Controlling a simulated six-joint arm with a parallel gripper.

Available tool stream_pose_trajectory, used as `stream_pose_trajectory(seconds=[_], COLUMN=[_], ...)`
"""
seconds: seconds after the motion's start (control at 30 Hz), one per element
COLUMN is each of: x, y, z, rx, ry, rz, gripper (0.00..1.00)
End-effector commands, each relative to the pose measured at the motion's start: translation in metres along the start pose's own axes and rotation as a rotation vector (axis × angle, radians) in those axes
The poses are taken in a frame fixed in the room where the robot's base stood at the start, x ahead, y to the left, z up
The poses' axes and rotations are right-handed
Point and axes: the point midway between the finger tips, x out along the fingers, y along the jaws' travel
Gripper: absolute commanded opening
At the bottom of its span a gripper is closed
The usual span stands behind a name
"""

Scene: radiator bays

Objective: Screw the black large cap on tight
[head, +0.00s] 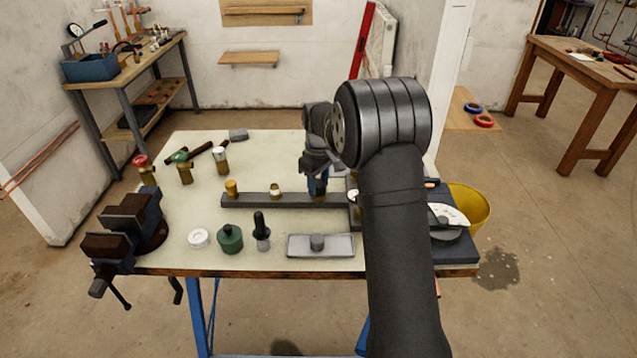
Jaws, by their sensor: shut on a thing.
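My gripper (317,186) points down over the right part of a long dark bar (250,200) on the workbench. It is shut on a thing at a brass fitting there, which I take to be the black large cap. The fingers hide most of it, so I cannot tell how it sits on the thread. Two more brass fittings stand on the bar to the left, one with a plain brass top (231,188) and one with a pale top (275,190).
A vise (130,230) is at left. Several valves stand at the back left.

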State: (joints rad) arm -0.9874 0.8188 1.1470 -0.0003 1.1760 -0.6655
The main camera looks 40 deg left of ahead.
Motion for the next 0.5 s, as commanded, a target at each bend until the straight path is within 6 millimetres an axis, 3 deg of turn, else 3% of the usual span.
stream_pose_trajectory(seconds=[0.5], x=[0.0006], y=[0.0001], z=[0.0001], rx=[0.587], ry=[0.0], rz=[0.0], gripper=[0.11])
